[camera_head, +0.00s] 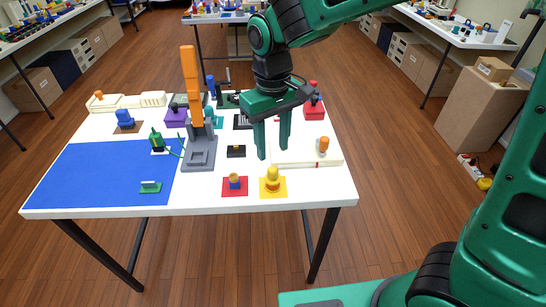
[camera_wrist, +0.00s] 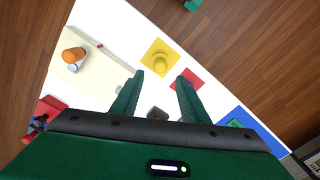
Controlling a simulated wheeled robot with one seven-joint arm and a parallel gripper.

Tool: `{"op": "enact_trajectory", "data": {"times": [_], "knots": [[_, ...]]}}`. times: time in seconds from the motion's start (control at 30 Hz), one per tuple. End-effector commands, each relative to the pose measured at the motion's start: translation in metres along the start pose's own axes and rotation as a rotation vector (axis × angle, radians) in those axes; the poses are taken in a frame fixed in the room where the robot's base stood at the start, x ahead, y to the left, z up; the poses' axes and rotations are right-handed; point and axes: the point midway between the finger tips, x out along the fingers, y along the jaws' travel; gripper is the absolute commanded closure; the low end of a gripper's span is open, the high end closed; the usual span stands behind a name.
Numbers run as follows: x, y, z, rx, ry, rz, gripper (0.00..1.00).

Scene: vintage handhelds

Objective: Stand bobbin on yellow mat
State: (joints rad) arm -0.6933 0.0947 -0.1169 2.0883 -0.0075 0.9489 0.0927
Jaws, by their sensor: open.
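A yellow mat (camera_head: 282,193) lies at the front edge of the white table, right of the middle. A yellow, stepped round piece (camera_head: 272,176), which looks like the bobbin, stands upright on it. Both also show in the wrist view, the mat (camera_wrist: 148,52) around the round piece (camera_wrist: 159,62). My gripper (camera_head: 273,150) points down behind the mat, clear of the piece. Its two fingers are apart with nothing between them, also in the wrist view (camera_wrist: 160,80).
Left of the yellow mat is a red mat (camera_head: 228,192) bearing a small blue piece with a tan top (camera_head: 235,181). A grey stand with an orange handle (camera_head: 193,90) rises behind. A cream board (camera_head: 300,158) with an orange-topped piece (camera_head: 323,146) lies right. A blue sheet (camera_head: 90,175) covers the left.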

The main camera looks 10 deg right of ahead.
Motion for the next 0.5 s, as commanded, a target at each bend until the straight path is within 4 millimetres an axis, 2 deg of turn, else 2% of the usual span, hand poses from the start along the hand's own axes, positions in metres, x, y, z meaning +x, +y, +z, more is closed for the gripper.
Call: {"op": "enact_trajectory", "data": {"times": [0.03,0.2,0.5], "knots": [[-0.010,0.000,-0.001,0.000,0.004,-0.001,0.59],[-0.030,0.000,0.000,-0.001,0.001,0.000,0.59],[-0.040,0.000,0.000,-0.001,-0.001,0.000,0.59]]}}
